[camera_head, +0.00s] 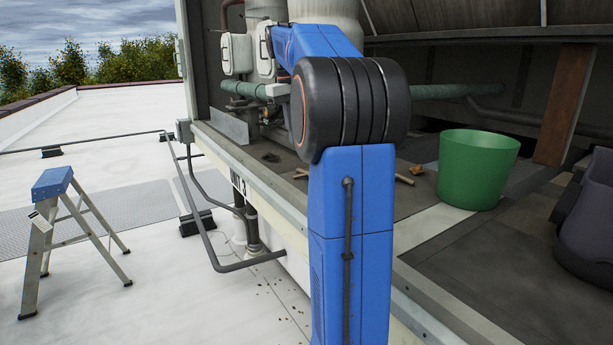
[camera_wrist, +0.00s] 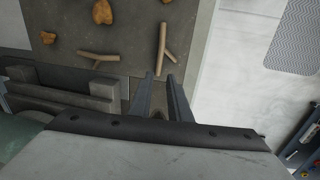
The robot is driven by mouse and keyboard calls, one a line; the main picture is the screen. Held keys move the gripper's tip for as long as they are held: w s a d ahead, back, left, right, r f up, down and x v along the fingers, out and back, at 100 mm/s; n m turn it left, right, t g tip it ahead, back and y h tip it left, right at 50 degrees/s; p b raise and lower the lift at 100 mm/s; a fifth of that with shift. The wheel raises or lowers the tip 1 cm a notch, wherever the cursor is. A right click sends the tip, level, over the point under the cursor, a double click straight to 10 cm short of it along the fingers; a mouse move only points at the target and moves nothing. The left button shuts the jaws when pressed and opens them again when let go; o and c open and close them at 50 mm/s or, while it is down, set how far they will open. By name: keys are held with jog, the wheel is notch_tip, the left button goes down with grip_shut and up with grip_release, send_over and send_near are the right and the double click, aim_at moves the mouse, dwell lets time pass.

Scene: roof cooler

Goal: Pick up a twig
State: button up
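In the wrist view a forked brown twig (camera_wrist: 165,48) lies on the dark deck just ahead of my gripper's tips. A second twig (camera_wrist: 98,56) lies to its left, roughly crosswise. My gripper (camera_wrist: 160,79) has its two fingers apart with nothing seen held between them. In the head view a twig (camera_head: 404,179) shows just right of my blue arm, and a light twig end (camera_head: 301,173) shows to its left. My arm hides the deck between them, and my gripper is hidden there.
Tan leaves (camera_wrist: 102,11) lie beyond the twigs. A green bucket (camera_head: 478,168) stands on the deck at right, beside a dark container (camera_head: 588,215). Pipes (camera_head: 455,91) and an overhanging panel are behind. The deck's pale edge (camera_head: 262,187) drops to the white roof, where a stepladder (camera_head: 62,225) stands.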

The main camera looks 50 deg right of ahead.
jog(key=f, duration=0.3)
jog(key=d+f, duration=0.1)
jog(key=f, duration=0.7)
jog(key=shift+s+d, duration=0.15)
jog(key=shift+d, duration=0.25)
grip_shut()
